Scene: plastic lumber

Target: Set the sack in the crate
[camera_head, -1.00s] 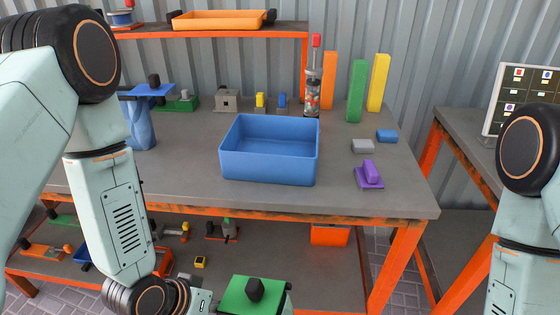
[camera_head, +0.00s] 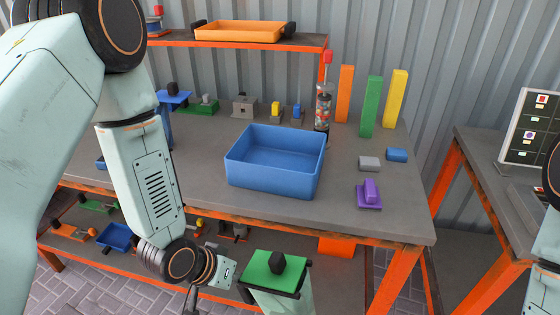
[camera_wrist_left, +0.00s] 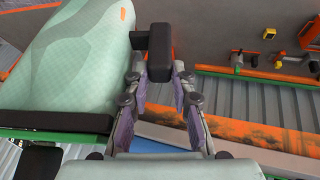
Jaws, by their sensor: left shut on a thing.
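The blue crate (camera_head: 275,178) stands open and empty on the grey workbench. A blue thing (camera_head: 166,125), perhaps cloth, stands at the left of the bench, mostly hidden behind my left arm. My right gripper is out of view.
A purple block (camera_head: 369,194), grey block (camera_head: 369,163) and blue block (camera_head: 397,155) lie right of the crate. A bottle (camera_head: 323,105) and upright boards stand behind.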

